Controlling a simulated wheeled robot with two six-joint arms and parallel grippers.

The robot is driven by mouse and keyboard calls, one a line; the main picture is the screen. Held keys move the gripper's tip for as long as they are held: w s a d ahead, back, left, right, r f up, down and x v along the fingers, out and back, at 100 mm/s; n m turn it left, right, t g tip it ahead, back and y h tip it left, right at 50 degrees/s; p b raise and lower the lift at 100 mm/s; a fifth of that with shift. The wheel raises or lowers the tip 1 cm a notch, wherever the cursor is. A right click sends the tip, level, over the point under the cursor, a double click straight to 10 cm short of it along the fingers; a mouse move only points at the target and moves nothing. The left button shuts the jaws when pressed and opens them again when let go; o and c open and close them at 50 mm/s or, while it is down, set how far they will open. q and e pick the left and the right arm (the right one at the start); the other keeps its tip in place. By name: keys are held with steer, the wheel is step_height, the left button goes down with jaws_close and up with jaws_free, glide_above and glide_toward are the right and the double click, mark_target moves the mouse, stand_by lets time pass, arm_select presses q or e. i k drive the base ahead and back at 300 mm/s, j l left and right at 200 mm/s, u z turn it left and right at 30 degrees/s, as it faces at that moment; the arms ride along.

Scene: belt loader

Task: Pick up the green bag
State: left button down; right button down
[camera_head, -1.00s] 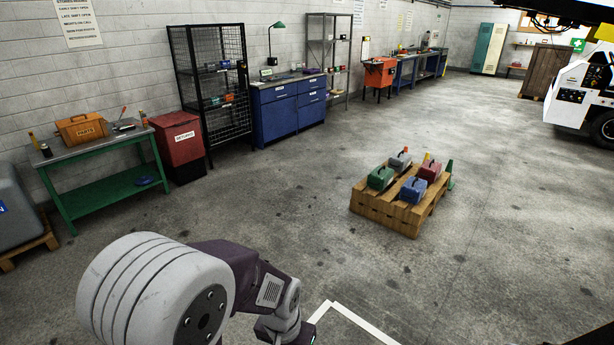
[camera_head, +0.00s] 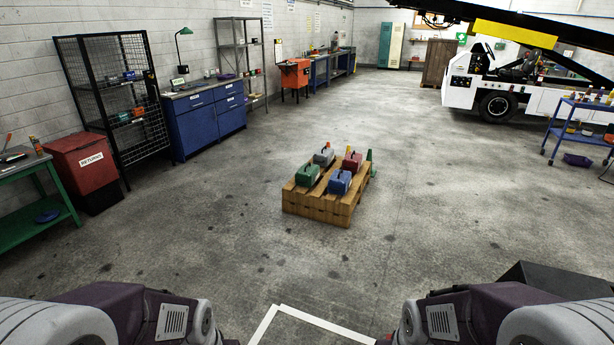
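The green bag (camera_head: 308,174) lies on the near left part of a wooden pallet (camera_head: 318,208) on the floor ahead. A grey bag (camera_head: 324,156) is behind it, a red bag (camera_head: 352,162) is at the back right, and a blue bag (camera_head: 340,182) is to its right. My two arms show at the bottom left and bottom right of the picture, well short of the pallet. Both grippers are out of the picture.
White lines mark the floor in front of me. The floor around the pallet is clear. A green cone (camera_head: 370,160) stands behind the pallet's right side. A red bin (camera_head: 88,168) and blue cabinet (camera_head: 205,120) line the left wall. A belt loader (camera_head: 470,90) stands at the back right.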

mark_target(306, 175)
steer(key=i+u, duration=0.35)
steer(key=i, duration=2.65)
steer(key=i+j+z, duration=0.1)
steer(key=i, duration=0.95)
steer(key=i+j, duration=0.2)
steer(key=i, duration=0.9)
steer(key=i+j+z, duration=0.1)
steer(key=i+z, duration=0.2)
steer(key=i, duration=0.15)
steer(key=i+j+z, duration=0.3)
steer(key=i, duration=0.15)
steer(key=i+j+z, duration=0.35)
steer(key=i+l, duration=0.1)
